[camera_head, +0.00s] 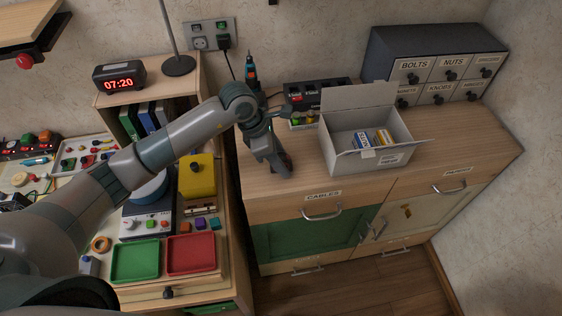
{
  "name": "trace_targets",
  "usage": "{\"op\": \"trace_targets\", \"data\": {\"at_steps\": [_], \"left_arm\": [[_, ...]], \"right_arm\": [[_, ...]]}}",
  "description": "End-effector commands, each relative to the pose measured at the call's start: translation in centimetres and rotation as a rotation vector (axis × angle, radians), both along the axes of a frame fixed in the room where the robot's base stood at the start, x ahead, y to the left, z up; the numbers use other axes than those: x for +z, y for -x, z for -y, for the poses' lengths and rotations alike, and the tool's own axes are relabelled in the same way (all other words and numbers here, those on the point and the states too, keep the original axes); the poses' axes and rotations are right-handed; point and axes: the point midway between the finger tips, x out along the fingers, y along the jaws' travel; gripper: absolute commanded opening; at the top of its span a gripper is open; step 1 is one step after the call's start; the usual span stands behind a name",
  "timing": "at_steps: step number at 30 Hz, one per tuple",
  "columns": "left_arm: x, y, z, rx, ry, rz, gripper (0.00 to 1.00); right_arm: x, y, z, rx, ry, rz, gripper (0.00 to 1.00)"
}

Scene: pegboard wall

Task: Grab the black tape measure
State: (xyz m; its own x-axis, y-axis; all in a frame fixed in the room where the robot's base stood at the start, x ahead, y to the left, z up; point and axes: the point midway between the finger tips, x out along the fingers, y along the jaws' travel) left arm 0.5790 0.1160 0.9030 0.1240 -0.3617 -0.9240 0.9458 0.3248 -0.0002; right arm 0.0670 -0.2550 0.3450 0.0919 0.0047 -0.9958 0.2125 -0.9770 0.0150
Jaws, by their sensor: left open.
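My left arm comes in from the left and reaches over the wooden cabinet. My left gripper (281,171) points down, open, above the left part of the cabinet top (305,180), left of the open white box. A dark, slightly reddish patch shows at the fingers, and I cannot tell whether it is part of the gripper or a thing behind it. I cannot make out the black tape measure for sure; the gripper and wrist hide part of the cabinet top. My right gripper is not in view.
An open white box (376,158) with small packs stands right of the gripper. Behind are a dark drawer unit (433,62) and a black rack (317,92). On the left bench are a green tray (135,260), a red tray (190,254) and a clock (119,77).

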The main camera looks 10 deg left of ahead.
Motion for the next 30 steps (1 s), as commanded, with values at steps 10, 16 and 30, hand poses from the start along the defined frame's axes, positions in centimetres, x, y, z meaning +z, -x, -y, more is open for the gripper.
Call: {"op": "trace_targets", "data": {"at_steps": [10, 16, 30], "left_arm": [[0.0, 0.0, 0.0, 0.000, 0.000, 0.000, 0.06], [0.1, 0.0, 0.0, 0.000, 0.001, 0.001, 0.00], [2.4, -0.2, 0.0, -0.002, 0.002, 0.007, 0.00]], "right_arm": [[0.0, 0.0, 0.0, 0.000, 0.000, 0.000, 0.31], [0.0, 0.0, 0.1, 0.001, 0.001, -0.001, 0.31], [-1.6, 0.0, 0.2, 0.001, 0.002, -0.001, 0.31]]}}
